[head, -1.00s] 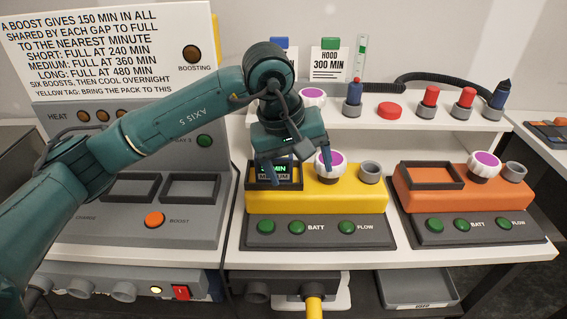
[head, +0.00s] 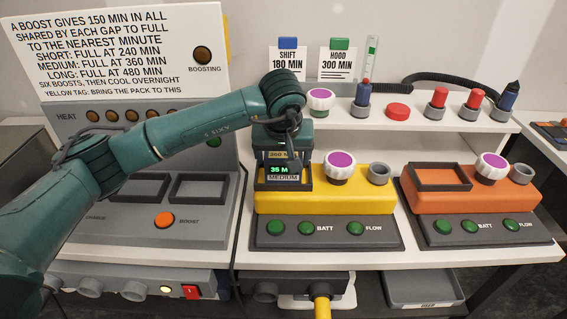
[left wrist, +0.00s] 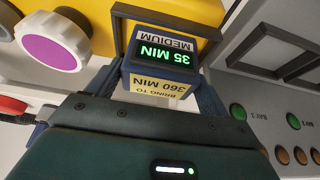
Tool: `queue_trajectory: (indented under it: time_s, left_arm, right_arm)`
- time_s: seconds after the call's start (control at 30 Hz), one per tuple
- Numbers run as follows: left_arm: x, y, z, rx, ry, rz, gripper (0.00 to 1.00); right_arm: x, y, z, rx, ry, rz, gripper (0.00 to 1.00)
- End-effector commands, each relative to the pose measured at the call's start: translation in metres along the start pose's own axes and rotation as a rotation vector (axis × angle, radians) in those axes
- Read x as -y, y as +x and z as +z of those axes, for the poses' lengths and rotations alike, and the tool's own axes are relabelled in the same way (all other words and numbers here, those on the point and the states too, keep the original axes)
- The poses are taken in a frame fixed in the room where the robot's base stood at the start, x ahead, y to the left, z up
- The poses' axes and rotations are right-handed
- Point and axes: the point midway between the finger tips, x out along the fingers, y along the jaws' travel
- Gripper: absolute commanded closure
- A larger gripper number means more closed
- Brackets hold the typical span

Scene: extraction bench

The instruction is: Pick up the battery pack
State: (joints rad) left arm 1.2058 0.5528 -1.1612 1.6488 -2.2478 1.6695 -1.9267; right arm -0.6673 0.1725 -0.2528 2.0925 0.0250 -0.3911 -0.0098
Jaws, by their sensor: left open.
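The battery pack (head: 279,171) sits in the dark-framed bay of the yellow unit (head: 335,203). Its green display reads 35 MIN, its label reads MEDIUM, and a yellow tag on it shows 360 MIN. My left gripper (head: 283,160) is directly over the pack, with its open fingers down on either side of it. The left wrist view shows the pack (left wrist: 166,62) between the fingers (left wrist: 165,88); whether they touch it I cannot tell. The pack's lower part is hidden in the bay. My right gripper is not in view.
The charging station (head: 130,220) with two empty bays and an orange BOOST button stands at left. An orange unit (head: 475,203) with an empty bay is at right. A white-and-purple knob (head: 339,168) is close beside the pack. A shelf (head: 410,120) with several tools runs behind.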

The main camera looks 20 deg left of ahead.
Motion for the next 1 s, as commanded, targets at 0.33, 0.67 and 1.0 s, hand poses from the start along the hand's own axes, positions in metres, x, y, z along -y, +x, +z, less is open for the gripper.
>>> queue_trajectory:
  time_s: [0.33, 0.67, 1.0]
  left_arm:
    - [-0.001, 0.036, 0.001, 0.001, -0.001, 0.0, 0.2]
    - [-0.001, 0.036, 0.001, 0.0, -0.001, 0.0, 0.33]
    - [-0.001, 0.036, 0.001, 0.0, -0.001, 0.0, 0.61]
  right_arm:
    - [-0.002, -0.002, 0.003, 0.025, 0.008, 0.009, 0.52]
    - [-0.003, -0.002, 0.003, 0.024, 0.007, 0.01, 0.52]
    - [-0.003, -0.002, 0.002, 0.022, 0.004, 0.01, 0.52]
